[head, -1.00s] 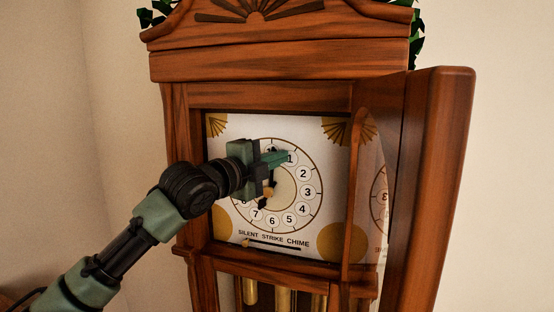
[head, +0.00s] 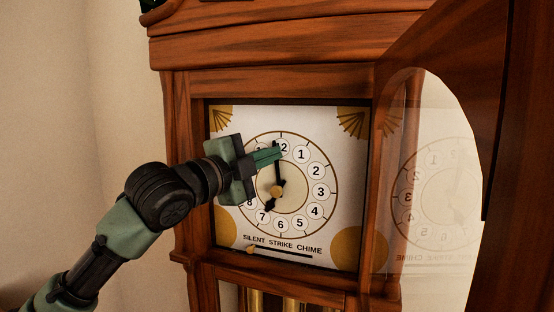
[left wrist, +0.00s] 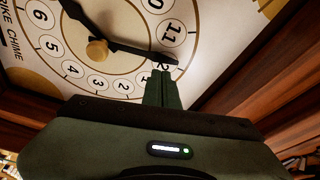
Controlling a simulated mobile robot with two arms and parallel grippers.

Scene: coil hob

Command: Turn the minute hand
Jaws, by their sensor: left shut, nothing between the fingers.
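The clock's white dial (head: 335,135) faces me. Its long black minute hand (head: 277,172) points up close to the 12. The short black hour hand (head: 267,208) points near the 7. My left gripper (head: 279,153) is shut and empty, its green fingertips over the upper dial by the 12, covering part of the numerals to its left. In the left wrist view the fingers (left wrist: 163,76) are just beside the minute hand's (left wrist: 140,52) tip, near the 12. I cannot tell whether they touch it. My right gripper is not in view.
The open glazed door (head: 440,130) stands at the right and reflects the dial. The wooden case (head: 185,170) frames the face. A slide lever (head: 252,249) sits below the dial, and brass weights (head: 272,301) hang lower down.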

